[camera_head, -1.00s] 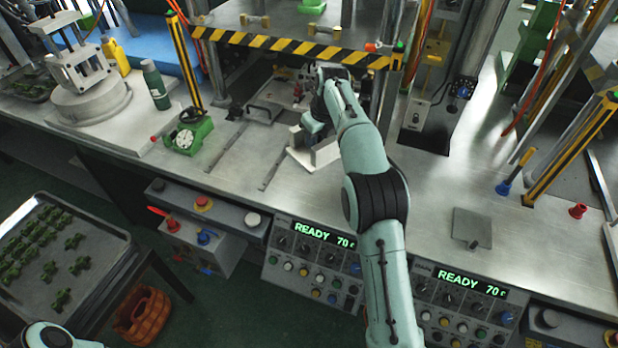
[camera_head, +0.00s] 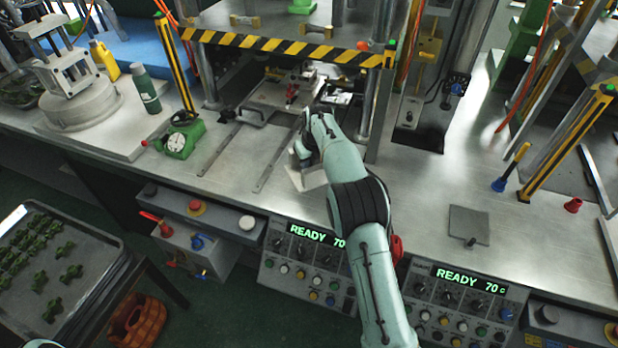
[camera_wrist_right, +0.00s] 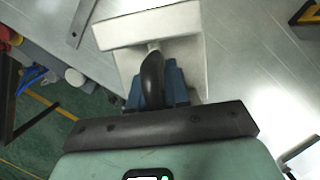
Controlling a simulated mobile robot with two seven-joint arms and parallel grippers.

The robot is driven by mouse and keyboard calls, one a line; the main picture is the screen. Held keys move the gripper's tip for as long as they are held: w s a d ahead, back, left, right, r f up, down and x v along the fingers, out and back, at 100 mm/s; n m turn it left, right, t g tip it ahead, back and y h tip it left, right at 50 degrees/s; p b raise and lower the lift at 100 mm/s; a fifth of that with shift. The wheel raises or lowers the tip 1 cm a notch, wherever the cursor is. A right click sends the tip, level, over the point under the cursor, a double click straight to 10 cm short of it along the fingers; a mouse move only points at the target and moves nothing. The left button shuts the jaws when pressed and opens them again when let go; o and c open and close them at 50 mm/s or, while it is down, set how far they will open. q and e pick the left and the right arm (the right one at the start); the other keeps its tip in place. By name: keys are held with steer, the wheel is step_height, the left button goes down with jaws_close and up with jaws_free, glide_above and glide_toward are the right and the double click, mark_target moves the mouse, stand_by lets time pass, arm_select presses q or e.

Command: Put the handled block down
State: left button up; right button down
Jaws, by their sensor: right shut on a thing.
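The handled block (camera_head: 309,179) is a pale, whitish piece with a flat plate and a raised bar. In the head view it is at the bench's front part, partly hidden by my right gripper (camera_head: 302,150) and forearm. In the right wrist view the block (camera_wrist_right: 193,65) is straight ahead of the jaws, with its bar (camera_wrist_right: 147,27) across the far side. My right gripper (camera_wrist_right: 158,85) is shut on the block by its dark handle. I cannot tell whether the block touches the bench top. My left gripper is not in view.
The press with a striped yellow-black bar (camera_head: 285,46) stands behind the block. Thin rails (camera_head: 221,145) and a green dial gauge (camera_head: 181,141) lie to the left. Control panels (camera_head: 312,262) are below the front edge. Bare bench (camera_head: 420,190) is clear to the right.

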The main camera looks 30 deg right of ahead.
steer(key=shift+w+f, duration=0.3)
steer(key=shift+f, duration=0.3)
step_height(320, 180, down, 5)
steer(key=shift+s+r+b, duration=0.1)
steer(key=shift+b, duration=0.35)
steer(key=c, duration=1.1)
jaws_free()
steer(key=shift+f, duration=0.25)
steer(key=v, duration=1.2)
steer(key=shift+r, duration=0.1)
